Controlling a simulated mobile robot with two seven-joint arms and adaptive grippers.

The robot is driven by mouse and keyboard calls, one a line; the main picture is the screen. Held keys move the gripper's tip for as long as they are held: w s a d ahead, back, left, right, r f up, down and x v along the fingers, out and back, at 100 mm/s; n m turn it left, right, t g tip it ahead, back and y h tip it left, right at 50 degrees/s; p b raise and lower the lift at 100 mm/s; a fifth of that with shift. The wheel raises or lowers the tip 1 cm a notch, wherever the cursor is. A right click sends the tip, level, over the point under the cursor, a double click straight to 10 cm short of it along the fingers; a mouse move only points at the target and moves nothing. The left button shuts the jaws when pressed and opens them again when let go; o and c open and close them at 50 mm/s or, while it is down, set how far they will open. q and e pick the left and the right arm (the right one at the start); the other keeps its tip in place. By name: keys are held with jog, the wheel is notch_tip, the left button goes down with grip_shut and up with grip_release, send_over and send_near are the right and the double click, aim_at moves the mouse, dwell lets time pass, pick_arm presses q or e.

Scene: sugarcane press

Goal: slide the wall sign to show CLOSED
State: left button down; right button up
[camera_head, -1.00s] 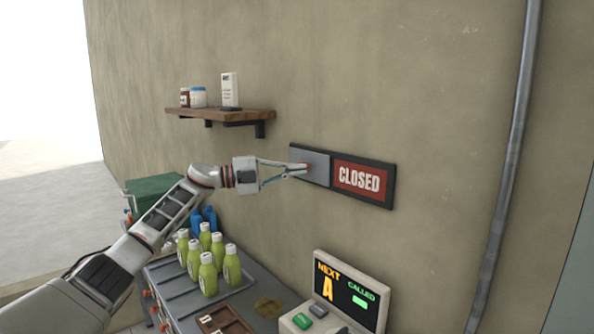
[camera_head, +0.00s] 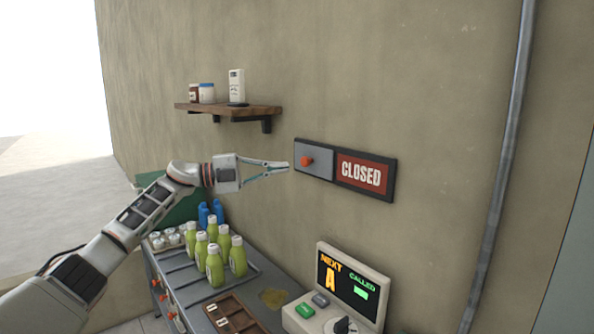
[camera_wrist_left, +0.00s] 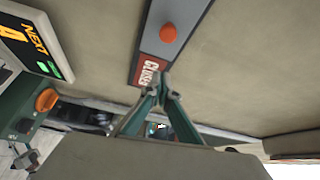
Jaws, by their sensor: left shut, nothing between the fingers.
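The wall sign (camera_head: 361,173) shows a red panel with CLOSED in white letters on its right half. A grey sliding plate (camera_head: 314,168) with an orange-red knob (camera_head: 307,161) covers its left half. My left gripper (camera_head: 288,167) is shut and empty, its tips just left of the sign and apart from the knob. My right gripper is not in view.
A wooden shelf (camera_head: 228,111) with jars and a white box is above my left arm. Green bottles (camera_head: 214,264) stand on the counter below. A display unit (camera_head: 348,285) sits below the sign. A vertical pipe (camera_head: 505,165) runs to the right.

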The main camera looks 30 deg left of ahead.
pick_arm(q)
jog(key=shift+v, duration=1)
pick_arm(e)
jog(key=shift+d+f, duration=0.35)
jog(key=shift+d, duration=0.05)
pick_arm(q)
jog(key=shift+s+d+r, duration=0.1)
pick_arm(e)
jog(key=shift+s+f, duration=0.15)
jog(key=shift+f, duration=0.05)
